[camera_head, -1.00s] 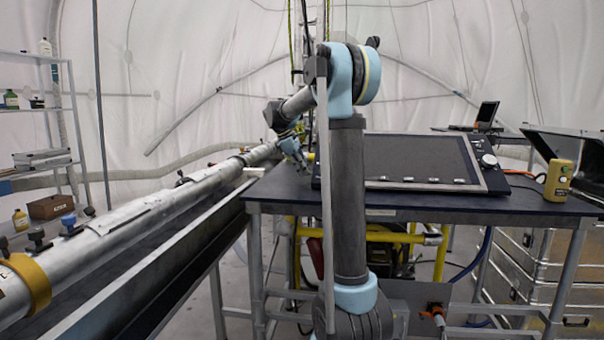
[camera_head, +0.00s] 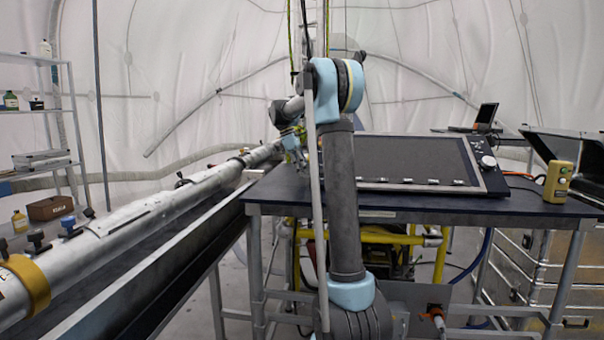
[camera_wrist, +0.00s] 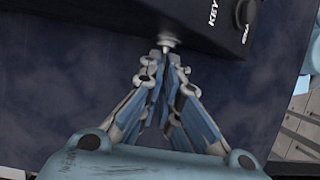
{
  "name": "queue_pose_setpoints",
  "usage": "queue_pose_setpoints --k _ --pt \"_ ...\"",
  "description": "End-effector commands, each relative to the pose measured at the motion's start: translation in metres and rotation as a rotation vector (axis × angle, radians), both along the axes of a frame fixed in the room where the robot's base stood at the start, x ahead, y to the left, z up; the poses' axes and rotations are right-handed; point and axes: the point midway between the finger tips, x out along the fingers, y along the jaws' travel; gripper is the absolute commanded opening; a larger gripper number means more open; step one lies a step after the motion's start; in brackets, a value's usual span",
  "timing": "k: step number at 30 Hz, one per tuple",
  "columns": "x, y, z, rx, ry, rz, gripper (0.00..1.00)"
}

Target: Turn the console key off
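The console (camera_head: 347,181) is a dark slanted panel on the blue-black table. In the wrist view its dark body (camera_wrist: 110,12) fills the top edge, with a white "KEY" label and a black round knob (camera_wrist: 246,10). A small silver key (camera_wrist: 168,43) sticks out from the console's lower edge. My gripper (camera_wrist: 166,58) has its blue-grey fingers drawn together at the key, which sits at the fingertips; much of it is hidden between them. In the head view my gripper (camera_head: 293,146) is by the console's left side, and the key cannot be made out there.
A yellow box with buttons (camera_head: 559,182) stands at the table's right end, and a laptop (camera_head: 486,116) is behind. A long metal tube (camera_head: 150,210) runs along the left of the table (camera_head: 440,204). Bare tabletop lies in front of the console.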

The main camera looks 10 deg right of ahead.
Motion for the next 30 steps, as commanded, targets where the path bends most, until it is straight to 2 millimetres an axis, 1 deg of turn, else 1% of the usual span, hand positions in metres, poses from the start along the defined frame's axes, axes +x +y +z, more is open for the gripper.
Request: queue_pose_setpoints --k 2,5,6,15,19,23,30 --pt "0.002 -0.001 0.001 -0.002 -0.004 0.001 0.00" --pt "0.002 -0.001 0.001 -0.002 -0.004 0.001 0.22" --pt "0.002 -0.001 0.001 -0.002 -0.004 0.001 0.24" --pt "0.001 0.000 0.001 -0.001 -0.003 0.001 0.24" --pt "0.002 0.002 0.006 -0.001 -0.003 0.001 0.24" --pt "0.004 0.008 0.022 -0.001 -0.002 0.002 0.24" --pt "0.012 0.026 0.065 -0.002 -0.003 0.002 0.24"
